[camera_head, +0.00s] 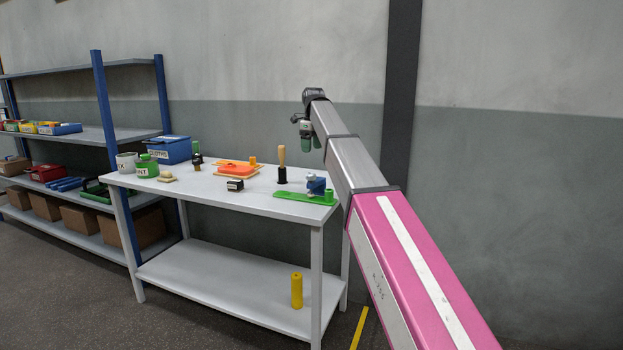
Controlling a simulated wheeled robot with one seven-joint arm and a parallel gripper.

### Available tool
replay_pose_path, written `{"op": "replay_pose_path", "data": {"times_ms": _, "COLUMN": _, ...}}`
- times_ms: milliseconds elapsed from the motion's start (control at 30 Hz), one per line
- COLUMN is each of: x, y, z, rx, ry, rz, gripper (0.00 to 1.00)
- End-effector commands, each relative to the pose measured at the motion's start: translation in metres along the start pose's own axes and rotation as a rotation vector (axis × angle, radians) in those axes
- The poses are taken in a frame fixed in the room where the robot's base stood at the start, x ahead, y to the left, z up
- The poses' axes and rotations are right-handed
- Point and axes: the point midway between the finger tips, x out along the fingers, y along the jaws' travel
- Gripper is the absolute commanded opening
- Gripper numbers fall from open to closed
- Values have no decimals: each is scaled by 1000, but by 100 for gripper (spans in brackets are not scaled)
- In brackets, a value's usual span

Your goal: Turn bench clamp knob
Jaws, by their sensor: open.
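The bench clamp appears to be the small blue body (316,185) on a long green base (295,196), near the right end of the white workbench (225,194). A short green cylinder (329,195) stands at the base's right end. I cannot tell which part is the knob at this size. My gripper (310,148) hangs from the end of my arm, open, with nothing seen between its fingers. In the picture it is above the clamp, apart from it; its depth relative to the clamp is unclear.
A wooden-handled tool (282,162) stands upright left of the clamp. A small black box (235,184), an orange tray (237,168), a blue bin (170,149) and tins are further left. A yellow cylinder (296,290) stands on the lower shelf. Shelving (88,135) is at left.

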Motion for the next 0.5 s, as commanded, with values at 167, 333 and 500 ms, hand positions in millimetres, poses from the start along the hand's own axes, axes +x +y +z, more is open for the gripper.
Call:
{"op": "replay_pose_path", "data": {"times_ms": 167, "x": 3, "y": 0, "z": -6, "rx": -357, "ry": -40, "rz": -1, "gripper": 71}}
{"op": "replay_pose_path", "data": {"times_ms": 333, "x": 5, "y": -1, "z": -10, "rx": -706, "ry": -77, "rz": -15, "gripper": 71}}
{"op": "replay_pose_path", "data": {"times_ms": 500, "x": 6, "y": -1, "z": -15, "rx": -1052, "ry": -112, "rz": -43, "gripper": 71}}
